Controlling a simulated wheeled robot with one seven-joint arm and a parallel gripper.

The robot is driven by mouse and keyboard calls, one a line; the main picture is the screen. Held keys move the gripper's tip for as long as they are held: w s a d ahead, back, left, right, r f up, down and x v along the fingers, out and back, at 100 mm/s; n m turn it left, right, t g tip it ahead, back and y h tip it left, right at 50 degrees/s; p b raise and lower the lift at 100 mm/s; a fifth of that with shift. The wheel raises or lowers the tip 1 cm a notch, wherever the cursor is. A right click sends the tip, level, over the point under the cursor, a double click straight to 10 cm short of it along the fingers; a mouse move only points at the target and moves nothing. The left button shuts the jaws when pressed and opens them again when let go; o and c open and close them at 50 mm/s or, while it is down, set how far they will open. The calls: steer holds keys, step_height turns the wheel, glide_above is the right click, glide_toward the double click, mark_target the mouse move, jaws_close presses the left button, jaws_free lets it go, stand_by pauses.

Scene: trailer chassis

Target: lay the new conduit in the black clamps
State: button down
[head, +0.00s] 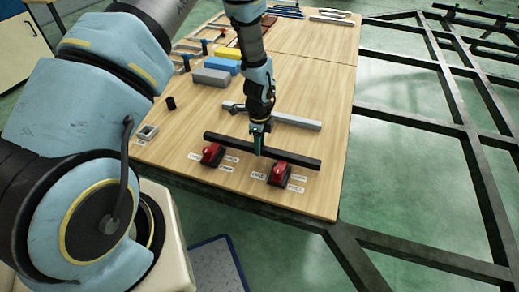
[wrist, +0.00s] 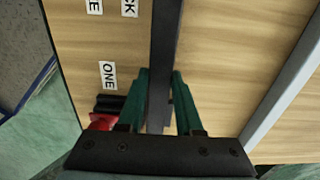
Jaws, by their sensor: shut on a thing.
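A long dark bar (head: 300,160), apparently the conduit, runs across the front of the wooden table, just behind two clamps. My gripper (head: 259,148) points down and is shut on its middle. In the wrist view the dark bar (wrist: 164,50) passes between the green fingers (wrist: 160,100). The left clamp (head: 213,154) and right clamp (head: 279,174) have red tops and dark bases, with paper labels around them. One red and black clamp (wrist: 102,118) shows partly beside the fingers in the wrist view. Whether the bar touches the table is unclear.
A grey bar (head: 297,121) lies behind the dark one. A small black cylinder (head: 170,102) and grey square piece (head: 147,132) are at left. The dark chassis frame (head: 400,122) lies right of the table (head: 325,85).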

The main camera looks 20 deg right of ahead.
steer(key=shift+f, duration=0.95)
steer(key=shift+f, duration=0.2)
steer(key=c, duration=0.6)
jaws_free()
steer(key=shift+r, duration=0.1)
